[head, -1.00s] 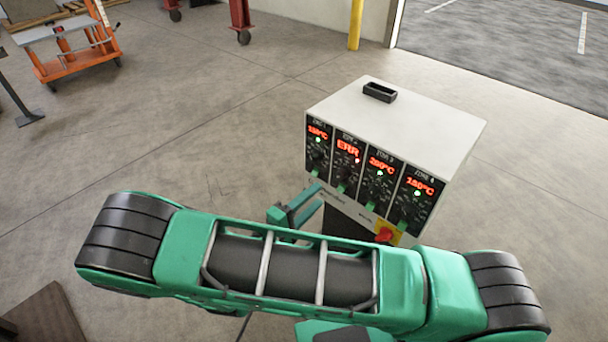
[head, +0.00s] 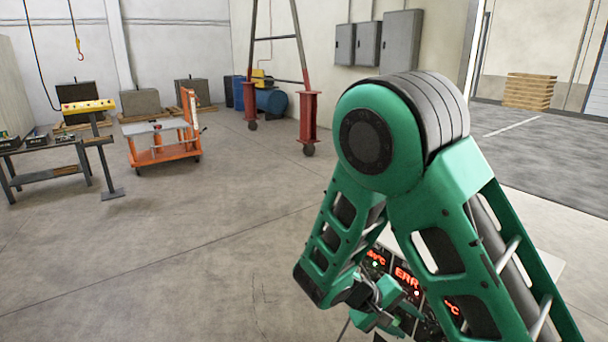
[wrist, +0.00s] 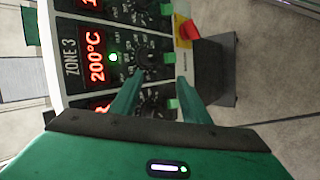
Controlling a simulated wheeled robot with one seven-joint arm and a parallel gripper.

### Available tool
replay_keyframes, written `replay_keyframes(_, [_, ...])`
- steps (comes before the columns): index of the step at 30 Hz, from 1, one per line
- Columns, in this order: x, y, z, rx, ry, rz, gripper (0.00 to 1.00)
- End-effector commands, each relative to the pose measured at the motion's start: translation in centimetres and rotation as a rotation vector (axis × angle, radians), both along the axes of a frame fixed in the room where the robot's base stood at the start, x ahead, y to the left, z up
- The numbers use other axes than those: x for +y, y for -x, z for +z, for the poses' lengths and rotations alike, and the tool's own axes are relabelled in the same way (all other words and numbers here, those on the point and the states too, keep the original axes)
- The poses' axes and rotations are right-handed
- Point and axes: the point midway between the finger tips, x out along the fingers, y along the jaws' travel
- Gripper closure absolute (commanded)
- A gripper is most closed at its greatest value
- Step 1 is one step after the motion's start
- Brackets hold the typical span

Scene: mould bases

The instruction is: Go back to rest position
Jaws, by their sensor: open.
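My gripper (head: 380,302) is in front of the temperature control box, folded back beneath my raised arm in the head view. In the wrist view my gripper (wrist: 160,88) has its two green fingers apart with nothing between them. The control box's panel (head: 408,282) is partly hidden by my arm in the head view; one display reads ERR. In the wrist view the Zone 3 display (wrist: 96,57) reads 200°C beside a green light. A black knob (wrist: 146,56) is beyond the fingertips. A red switch (wrist: 187,30) sits on a yellow plate.
An orange cart (head: 165,145) and a work table (head: 50,165) stand at the back left. A red-legged frame (head: 309,118) stands behind my arm. Grey cabinets (head: 400,40) hang on the wall. The concrete floor (head: 180,250) at left is clear.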

Motion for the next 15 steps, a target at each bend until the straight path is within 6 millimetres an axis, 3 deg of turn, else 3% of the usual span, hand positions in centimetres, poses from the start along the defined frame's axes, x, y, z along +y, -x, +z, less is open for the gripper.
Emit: replay_keyframes(15, [-3.1, 2.1, 7.8, -0.066, -0.465, -0.141, 0.58])
